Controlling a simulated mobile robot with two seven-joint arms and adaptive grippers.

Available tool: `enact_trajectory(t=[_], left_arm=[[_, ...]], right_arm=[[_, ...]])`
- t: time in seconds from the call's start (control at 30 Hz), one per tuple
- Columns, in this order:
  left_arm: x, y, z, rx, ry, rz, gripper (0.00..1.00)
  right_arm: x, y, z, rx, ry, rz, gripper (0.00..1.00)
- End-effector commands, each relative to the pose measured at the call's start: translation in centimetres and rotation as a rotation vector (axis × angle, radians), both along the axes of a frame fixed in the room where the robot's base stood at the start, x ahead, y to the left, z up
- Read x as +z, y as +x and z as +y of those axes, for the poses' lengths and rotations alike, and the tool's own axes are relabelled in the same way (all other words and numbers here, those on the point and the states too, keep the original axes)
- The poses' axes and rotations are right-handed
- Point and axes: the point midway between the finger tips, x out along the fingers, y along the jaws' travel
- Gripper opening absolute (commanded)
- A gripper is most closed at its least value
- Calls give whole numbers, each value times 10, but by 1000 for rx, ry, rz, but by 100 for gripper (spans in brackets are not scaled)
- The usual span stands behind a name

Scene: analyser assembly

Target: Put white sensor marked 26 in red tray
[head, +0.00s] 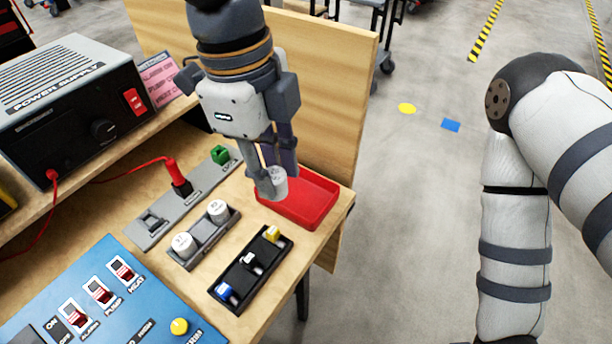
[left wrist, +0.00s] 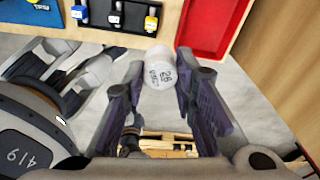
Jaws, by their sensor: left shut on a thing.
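My left gripper (head: 272,178) is shut on a white cylindrical sensor (head: 279,181) and holds it above the left edge of the red tray (head: 318,208). In the left wrist view the sensor (left wrist: 159,73) shows the marking 26 and sits between the fingertips of my left gripper (left wrist: 160,85). The red tray (left wrist: 207,30) is empty where it shows and lies beyond the sensor there. My right arm shows at the right of the head view, but its gripper is out of the picture.
Two other white sensors (head: 183,244) stand in a grey holder (head: 203,254). A black holder (head: 236,290) carries blue, white and yellow parts. A wooden board (head: 330,85) rises behind the tray. The power supply (head: 70,95) and blue panel (head: 95,310) are at left.

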Motion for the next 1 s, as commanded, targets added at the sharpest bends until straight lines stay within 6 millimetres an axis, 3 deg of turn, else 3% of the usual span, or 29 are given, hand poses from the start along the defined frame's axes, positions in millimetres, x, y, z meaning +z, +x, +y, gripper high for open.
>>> enact_trajectory(t=[0.03,0.1,0.2,0.33,0.47,0.67,1.0], left_arm=[[-22,16,-5,1,1,28,0],[-34,37,-12,0,1,31,0],[-57,55,-18,-1,3,31,0],[-73,72,-24,-1,1,22,0],[-81,80,-26,0,2,18,0],[-113,83,-27,-1,3,18,0],[-116,84,-27,0,1,13,0]], right_arm=[[-12,-13,0,0,0,47,40],[-18,-20,0,0,0,73,40],[-25,-27,0,0,0,98,40],[-30,-31,0,0,-1,114,40],[-32,-33,0,0,0,120,40],[-35,-37,0,1,-1,133,40],[-35,-37,0,1,-1,132,40]])
